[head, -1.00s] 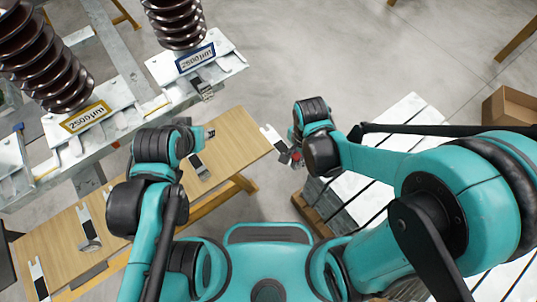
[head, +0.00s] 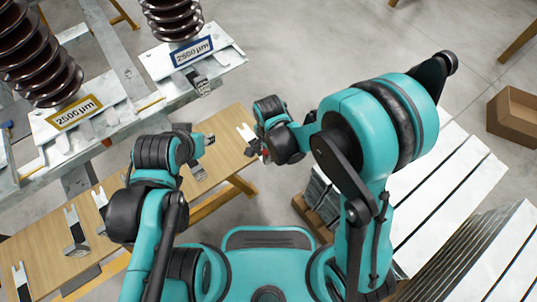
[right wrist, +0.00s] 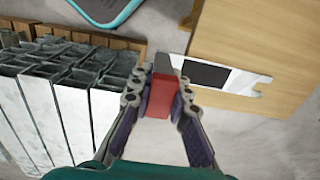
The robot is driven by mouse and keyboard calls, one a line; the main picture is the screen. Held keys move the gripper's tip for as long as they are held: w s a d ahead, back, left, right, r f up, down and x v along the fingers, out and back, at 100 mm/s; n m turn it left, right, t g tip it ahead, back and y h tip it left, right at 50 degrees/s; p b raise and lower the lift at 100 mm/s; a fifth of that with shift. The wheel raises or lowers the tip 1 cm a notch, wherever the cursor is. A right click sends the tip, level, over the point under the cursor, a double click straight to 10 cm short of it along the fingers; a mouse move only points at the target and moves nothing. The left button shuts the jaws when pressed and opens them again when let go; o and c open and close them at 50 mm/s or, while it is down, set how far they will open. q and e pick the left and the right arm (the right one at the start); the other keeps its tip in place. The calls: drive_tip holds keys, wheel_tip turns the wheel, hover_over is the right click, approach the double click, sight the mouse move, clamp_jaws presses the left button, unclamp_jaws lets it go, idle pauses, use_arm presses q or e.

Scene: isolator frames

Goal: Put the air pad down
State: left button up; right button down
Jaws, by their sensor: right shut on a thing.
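My right gripper (right wrist: 160,92) is shut on the red block of the air pad, a flat pale plate with a black panel and a notched end (right wrist: 250,82). In the head view the plate's forked end (head: 244,132) shows by the right end of the wooden table (head: 228,125), left of my right gripper (head: 262,150). In the right wrist view the plate overlaps the table's edge; I cannot tell whether it touches the top. My left gripper (head: 205,139) is over the table, its fingers too small to read. A similar plate (head: 197,172) lies below it.
More forked plates (head: 73,220) lie along the table's left part. A steel frame (head: 115,60) with dark ribbed insulators (head: 178,18) and 2500 µm labels stands behind. Stacked grey metal pieces (right wrist: 85,75) are left of the gripper in the wrist view. A cardboard box (head: 512,115) is far right.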

drive_tip(key=shift+r, duration=0.15)
drive_tip(key=c, duration=1.5)
unclamp_jaws()
drive_tip(key=shift+f, duration=0.2)
drive_tip(key=shift+o, duration=0.2)
